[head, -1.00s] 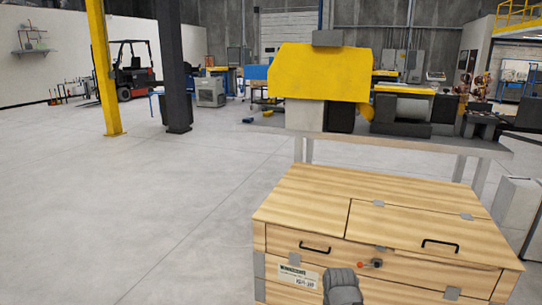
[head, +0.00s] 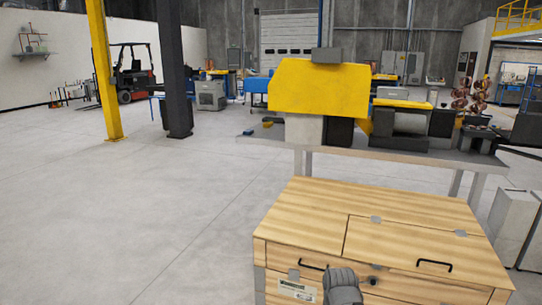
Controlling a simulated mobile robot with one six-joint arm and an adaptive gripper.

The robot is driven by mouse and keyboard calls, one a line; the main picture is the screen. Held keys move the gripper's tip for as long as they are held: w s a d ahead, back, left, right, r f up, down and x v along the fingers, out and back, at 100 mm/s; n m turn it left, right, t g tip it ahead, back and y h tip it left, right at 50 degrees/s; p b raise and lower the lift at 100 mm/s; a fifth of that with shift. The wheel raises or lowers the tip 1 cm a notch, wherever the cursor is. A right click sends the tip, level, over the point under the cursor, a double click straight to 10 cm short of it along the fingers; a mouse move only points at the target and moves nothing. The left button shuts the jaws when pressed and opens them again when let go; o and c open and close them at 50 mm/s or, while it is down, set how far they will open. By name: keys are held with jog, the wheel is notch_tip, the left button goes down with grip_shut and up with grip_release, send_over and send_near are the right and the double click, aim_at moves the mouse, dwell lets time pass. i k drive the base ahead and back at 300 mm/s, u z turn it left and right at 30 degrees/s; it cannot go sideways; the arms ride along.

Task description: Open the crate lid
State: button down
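The wooden crate (head: 300,222) stands at the bottom right of the head view. Its lid (head: 412,244) is the panel on the right of the top, lying shut and flush with the top around it. A black handle (head: 434,265) sits near the lid's front edge. Grey hinges (head: 376,219) show along its back edge. A dark knob (head: 373,281) sits at the front near the lid's left end. A grey rounded part of my arm rises in front of the crate and hides some of its front. My gripper is not in view.
A second black handle (head: 313,266) and a label (head: 297,290) are on the crate's front. Behind the crate stands a workbench (head: 400,148) with a yellow machine (head: 318,87). A grey box (head: 509,220) stands close on the right. The floor to the left is open.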

aim_at(458, 257)
jog(key=z, duration=0.3)
jog(key=i, duration=0.95)
jog(key=z, duration=0.45)
